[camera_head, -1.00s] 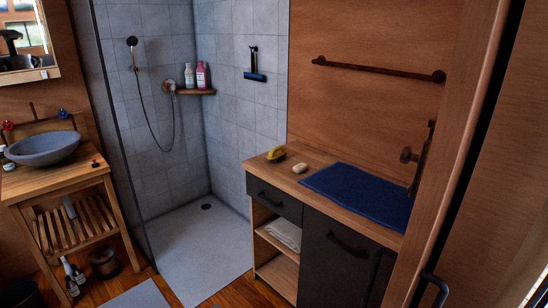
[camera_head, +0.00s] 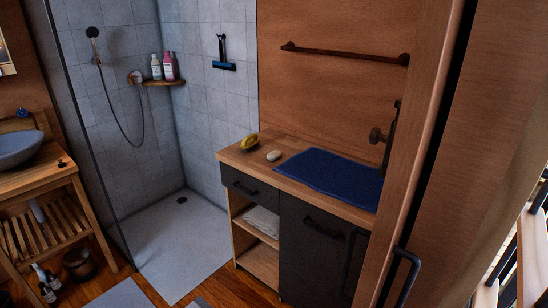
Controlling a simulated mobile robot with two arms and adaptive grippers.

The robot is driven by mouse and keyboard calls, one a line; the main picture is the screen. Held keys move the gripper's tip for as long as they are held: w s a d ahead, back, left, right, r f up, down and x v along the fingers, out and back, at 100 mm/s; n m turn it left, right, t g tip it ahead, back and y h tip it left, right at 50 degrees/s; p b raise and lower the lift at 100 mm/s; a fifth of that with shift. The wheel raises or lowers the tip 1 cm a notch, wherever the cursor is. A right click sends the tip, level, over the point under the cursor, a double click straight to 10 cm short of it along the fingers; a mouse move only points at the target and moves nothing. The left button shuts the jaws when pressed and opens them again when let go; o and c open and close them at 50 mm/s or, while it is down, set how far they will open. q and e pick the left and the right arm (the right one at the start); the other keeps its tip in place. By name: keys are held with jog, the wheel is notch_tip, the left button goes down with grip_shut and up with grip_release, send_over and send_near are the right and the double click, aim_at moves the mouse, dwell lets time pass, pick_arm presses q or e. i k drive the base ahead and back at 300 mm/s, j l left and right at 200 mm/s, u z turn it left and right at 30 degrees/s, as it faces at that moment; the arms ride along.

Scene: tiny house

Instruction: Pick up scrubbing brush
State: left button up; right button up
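A small yellow item with a dark underside, which looks like the scrubbing brush (camera_head: 249,142), lies on the left end of the wooden counter (camera_head: 262,163) by the shower. A pale soap-like piece (camera_head: 273,156) lies just to its right, apart from it. A dark blue mat or towel (camera_head: 331,185) covers the counter farther right. Neither of my grippers shows in the head view.
A wooden door frame (camera_head: 422,150) and a dark door handle (camera_head: 402,275) stand close on the right. The shower floor (camera_head: 185,240) is clear. A washstand with a grey basin (camera_head: 18,149) stands at the left. Bottles (camera_head: 45,280) and a dark bin (camera_head: 79,264) stand on the floor.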

aim_at(249, 142)
jog(key=i+j+u, duration=0.35)
jog(key=i+j, duration=0.35)
jog(key=i, duration=0.15)
